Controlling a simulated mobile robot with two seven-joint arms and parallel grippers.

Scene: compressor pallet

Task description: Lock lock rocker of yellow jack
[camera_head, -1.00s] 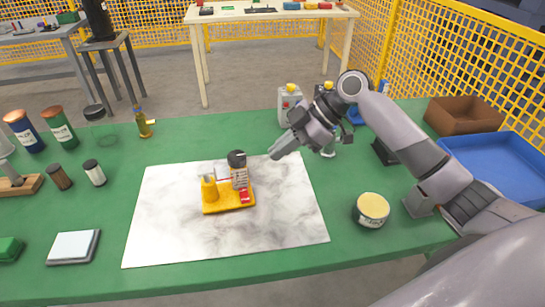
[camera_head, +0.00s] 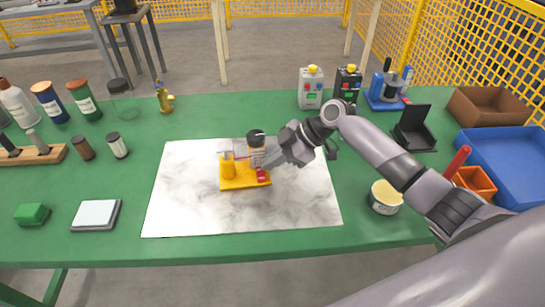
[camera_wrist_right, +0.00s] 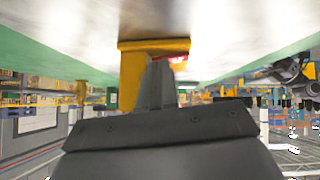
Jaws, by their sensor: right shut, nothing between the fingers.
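The yellow jack (camera_head: 233,184) stands on a white marbled sheet (camera_head: 190,212), with a dark-capped cylinder (camera_head: 256,139) on it. Its red rocker (camera_head: 262,175) is at the front right of the base. My right gripper (camera_head: 268,164) is shut and empty, its fingertips close beside the rocker. In the right wrist view the shut fingers (camera_wrist_right: 157,85) overlap the yellow jack (camera_wrist_right: 132,75), and part of the red rocker (camera_wrist_right: 180,60) shows beside them. I cannot tell whether they touch, or which way the rocker is tilted. My left gripper is not in view.
A round tin (camera_head: 385,198) stands right of the sheet, near my right arm. Bottles (camera_head: 84,101) and a white-topped block (camera_head: 96,214) are at the left. The sheet around the jack is clear.

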